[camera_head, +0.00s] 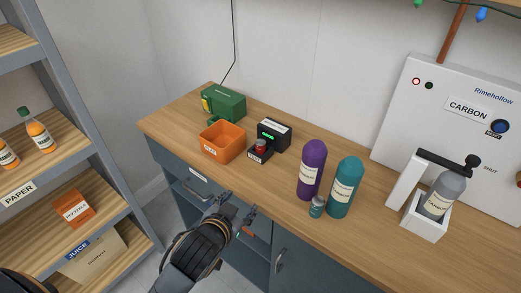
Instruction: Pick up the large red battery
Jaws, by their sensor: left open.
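No large red battery can be made out for certain. A small red-topped item (261,145) sits in a small dark holder with a white label (255,157) on the wooden counter (177,123). Behind it is a black device with a green display (272,135). To its left is an open orange bin (222,143), with its inside partly hidden. My left gripper (237,212) is open and empty, in front of the counter's front edge and apart from these things. My right gripper is not in view.
A green box (223,103) stands behind the bin. Purple (311,170) and teal (343,187) bottles and a small canister (317,206) stand to the right. Farther right is a white carbon machine (455,130) with a grey bottle (438,195). Shelves (75,155) stand at left.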

